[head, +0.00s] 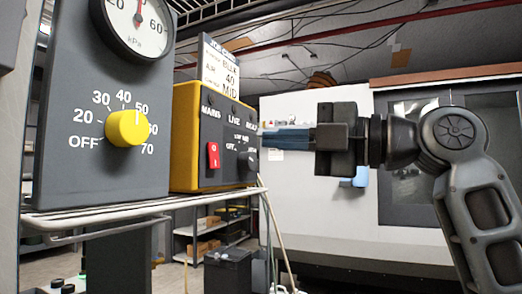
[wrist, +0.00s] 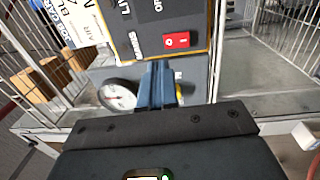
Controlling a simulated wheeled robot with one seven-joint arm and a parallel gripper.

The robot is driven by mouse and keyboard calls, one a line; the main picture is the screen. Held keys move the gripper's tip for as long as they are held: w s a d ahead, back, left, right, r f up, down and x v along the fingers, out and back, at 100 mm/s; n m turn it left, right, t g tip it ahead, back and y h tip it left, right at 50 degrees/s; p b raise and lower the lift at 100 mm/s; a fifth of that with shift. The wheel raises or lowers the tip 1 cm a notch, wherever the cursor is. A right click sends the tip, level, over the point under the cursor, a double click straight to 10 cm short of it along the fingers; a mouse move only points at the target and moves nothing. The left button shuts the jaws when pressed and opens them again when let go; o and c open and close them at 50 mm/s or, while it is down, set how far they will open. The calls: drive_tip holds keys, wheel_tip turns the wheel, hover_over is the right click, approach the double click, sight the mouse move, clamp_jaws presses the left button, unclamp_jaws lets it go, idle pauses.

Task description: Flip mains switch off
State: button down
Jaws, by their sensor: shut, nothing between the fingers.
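The red mains switch (head: 213,155) sits on the dark front panel of a yellow control box (head: 186,130), under the word MAINS. In the wrist view the switch (wrist: 177,40) lies just beyond and slightly right of the fingertips. My gripper (head: 264,139) has its blue fingers shut and empty, pointing left toward the panel. In the head view the tips are right of the switch, near the panel's right edge, with a gap to the switch. The shut fingers also show in the wrist view (wrist: 157,68). The exact depth between tips and panel is hard to tell.
A dark selector knob (head: 248,159) sits right of the switch, just below my fingertips. A grey unit with a yellow dial (head: 127,128) and a pressure gauge (head: 138,22) stands left of the box. Both stand on a wire shelf (head: 150,203). A label card (head: 220,70) stands above.

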drive_tip(key=shift+r+b+v, duration=0.25)
drive_tip(key=shift+v, duration=1.05)
drive_tip(key=shift+r+b+v, duration=0.2)
drive_tip(key=shift+v, duration=1.15)
